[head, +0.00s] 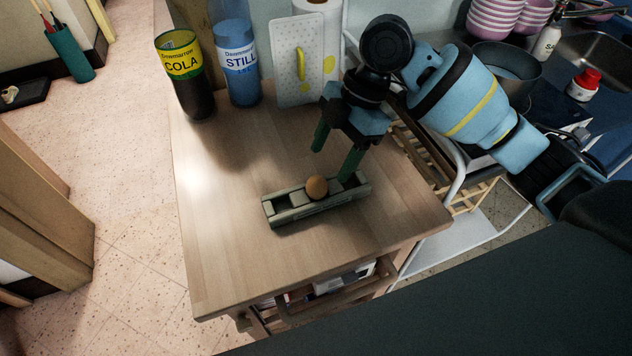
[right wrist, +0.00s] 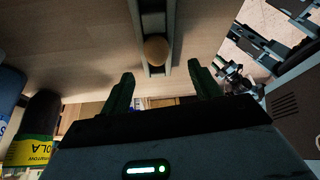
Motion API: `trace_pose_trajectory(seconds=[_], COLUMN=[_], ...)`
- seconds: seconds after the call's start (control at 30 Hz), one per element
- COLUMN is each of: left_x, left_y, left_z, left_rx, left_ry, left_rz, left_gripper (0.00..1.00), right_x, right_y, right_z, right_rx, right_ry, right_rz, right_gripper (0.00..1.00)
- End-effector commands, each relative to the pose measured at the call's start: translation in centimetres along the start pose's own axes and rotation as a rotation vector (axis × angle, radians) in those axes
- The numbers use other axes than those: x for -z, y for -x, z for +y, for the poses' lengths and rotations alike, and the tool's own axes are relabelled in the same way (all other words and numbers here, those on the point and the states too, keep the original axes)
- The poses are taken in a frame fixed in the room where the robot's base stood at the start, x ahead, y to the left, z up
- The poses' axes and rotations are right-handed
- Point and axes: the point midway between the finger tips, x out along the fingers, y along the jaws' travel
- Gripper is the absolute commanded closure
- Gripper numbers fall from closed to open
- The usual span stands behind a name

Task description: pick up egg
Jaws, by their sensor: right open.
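A brown egg (head: 317,187) sits in a narrow grey-green holder (head: 290,214) with several compartments, on the wooden table. My right gripper (head: 334,164) is open and empty, just above and behind the egg, with its green fingers pointing down. In the right wrist view the egg (right wrist: 156,51) lies beyond the fingertips, between the lines of the two open fingers (right wrist: 160,84). The fingers do not touch it. My left gripper is not in view.
A cola bottle (head: 186,80), a water bottle (head: 237,60) and a white spotted board (head: 298,62) stand at the table's back edge. The wooden table (head: 225,235) is clear left of the holder. A dish rack and sink area lie to the right.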

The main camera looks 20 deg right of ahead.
Motion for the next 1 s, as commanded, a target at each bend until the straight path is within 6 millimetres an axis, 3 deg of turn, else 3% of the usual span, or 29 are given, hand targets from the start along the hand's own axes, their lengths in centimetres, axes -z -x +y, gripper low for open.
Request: trace_pose_trajectory(seconds=[0.1,0.37,0.7,0.97,1.0], left_x=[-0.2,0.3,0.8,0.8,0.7], left_y=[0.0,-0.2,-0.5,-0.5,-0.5], left_z=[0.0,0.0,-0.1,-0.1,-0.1], left_rx=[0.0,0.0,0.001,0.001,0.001], left_ry=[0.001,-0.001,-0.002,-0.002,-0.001], left_rz=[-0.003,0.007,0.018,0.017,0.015], left_gripper=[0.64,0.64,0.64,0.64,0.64], right_x=[0.0,-0.1,-0.2,-0.3,-0.3], right_y=[-1.2,-1.9,-6.2,-6.5,-6.5], right_z=[0.0,0.0,0.2,0.2,0.2], right_rx=[0.001,0.001,0.001,-0.002,-0.002], right_ry=[0.0,0.0,0.0,0.001,0.001], right_rz=[0.001,0.0,0.001,0.0,0.0], right_gripper=[0.37,0.37,0.37,0.37,0.43])
